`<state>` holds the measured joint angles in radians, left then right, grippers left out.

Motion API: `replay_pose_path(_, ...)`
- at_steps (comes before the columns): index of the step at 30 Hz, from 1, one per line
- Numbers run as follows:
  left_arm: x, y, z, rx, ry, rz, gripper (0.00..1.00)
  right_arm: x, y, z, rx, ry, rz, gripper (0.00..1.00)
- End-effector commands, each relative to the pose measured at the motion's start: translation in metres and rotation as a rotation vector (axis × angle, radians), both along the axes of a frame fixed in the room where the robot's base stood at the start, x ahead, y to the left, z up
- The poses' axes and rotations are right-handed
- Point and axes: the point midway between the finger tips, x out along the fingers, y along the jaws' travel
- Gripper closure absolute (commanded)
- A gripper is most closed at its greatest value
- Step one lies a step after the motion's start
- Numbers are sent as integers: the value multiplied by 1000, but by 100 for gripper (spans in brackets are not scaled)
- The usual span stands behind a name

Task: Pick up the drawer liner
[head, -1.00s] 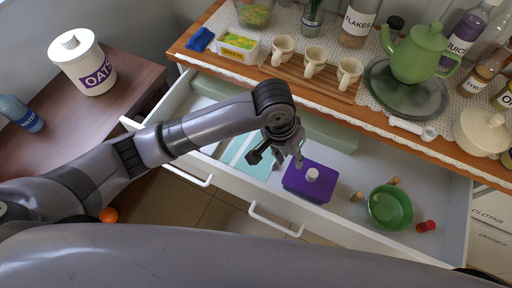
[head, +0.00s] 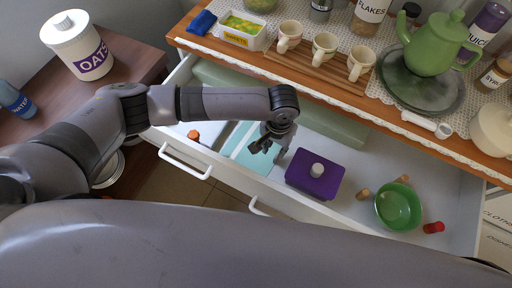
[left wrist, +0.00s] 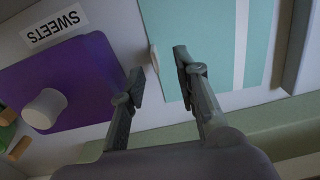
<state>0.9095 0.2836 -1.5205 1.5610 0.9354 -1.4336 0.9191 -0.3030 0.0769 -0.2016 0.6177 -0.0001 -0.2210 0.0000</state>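The drawer liner (head: 246,157) is a flat teal sheet with pale stripes, lying in the open drawer left of a purple box. It also shows in the left wrist view (left wrist: 205,40), beyond the fingers. My left gripper (head: 266,144) is above the liner's right side in the head view and hides part of it. In the left wrist view my left gripper (left wrist: 157,65) is open, its fingertips apart with a small beige upright piece (left wrist: 153,58) seen between them by the liner's edge. I cannot tell whether a finger touches the liner. My right gripper is not in view.
The purple sweets box (head: 314,174) with a white knob stands close right of the gripper. A green bowl (head: 398,208), corks and a red item (head: 433,227) lie further right. An orange-topped item (head: 193,136) is at the left. The crowded counter (head: 345,90) overhangs the drawer's back.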

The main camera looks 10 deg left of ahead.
Motion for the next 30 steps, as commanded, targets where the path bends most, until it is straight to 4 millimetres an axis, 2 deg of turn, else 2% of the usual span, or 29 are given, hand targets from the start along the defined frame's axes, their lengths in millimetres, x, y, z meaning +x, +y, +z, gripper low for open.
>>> replay_pose_path(5,-1,-1,-11,0,0,-1,71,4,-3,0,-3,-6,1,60)
replay_pose_path(15,-7,-5,-55,1,0,-1,71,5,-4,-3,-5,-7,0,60)
replay_pose_path(24,-7,-5,-59,0,-1,-2,72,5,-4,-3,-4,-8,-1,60)
replay_pose_path(30,-7,-5,-59,0,0,-1,85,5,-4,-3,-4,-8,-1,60)
